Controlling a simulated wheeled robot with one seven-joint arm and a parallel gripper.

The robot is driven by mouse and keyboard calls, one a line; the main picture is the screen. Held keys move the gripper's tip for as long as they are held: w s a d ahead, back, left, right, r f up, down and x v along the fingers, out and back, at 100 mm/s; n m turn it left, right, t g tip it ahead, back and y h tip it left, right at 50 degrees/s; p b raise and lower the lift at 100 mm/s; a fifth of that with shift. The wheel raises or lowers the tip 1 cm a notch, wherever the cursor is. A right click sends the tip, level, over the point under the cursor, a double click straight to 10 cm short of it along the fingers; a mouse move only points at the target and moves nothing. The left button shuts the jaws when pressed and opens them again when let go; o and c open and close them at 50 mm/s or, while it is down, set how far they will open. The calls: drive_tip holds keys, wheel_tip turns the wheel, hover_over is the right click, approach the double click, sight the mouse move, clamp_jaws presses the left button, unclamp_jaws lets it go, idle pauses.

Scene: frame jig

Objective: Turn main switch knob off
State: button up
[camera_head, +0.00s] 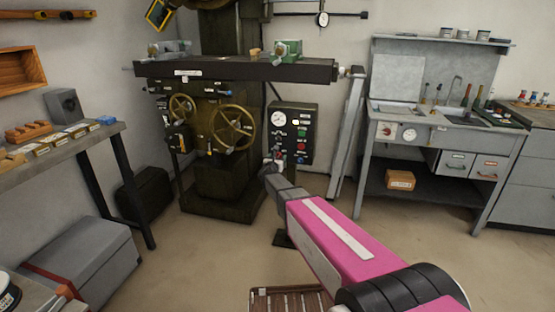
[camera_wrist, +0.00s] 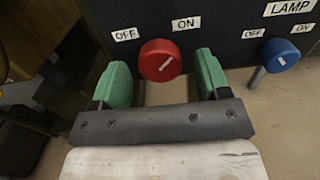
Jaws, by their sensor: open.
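A round red knob (camera_wrist: 160,60) sits on the black control panel (camera_wrist: 222,25) in the wrist view. Its white line points up and right, towards the ON label (camera_wrist: 186,23). An OFF label (camera_wrist: 125,34) is to its upper left. My gripper (camera_wrist: 161,66) is open, with one green finger on each side of the red knob and a visible gap to each. I cannot tell how far the fingertips are from the panel face. In the head view, my arm reaches to the panel (camera_head: 311,132) and my gripper is small and partly hidden there.
A blue knob (camera_wrist: 281,54) with its own OFF and ON labels and a LAMP label (camera_wrist: 290,6) is to the right. The milling machine (camera_head: 220,130) stands left of the panel. A grey sink bench (camera_head: 440,135) is further right. Floor between is clear.

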drive_tip(key=shift+w+d, duration=0.15)
drive_tip(key=shift+w, duration=0.3)
drive_tip(key=c, duration=0.9)
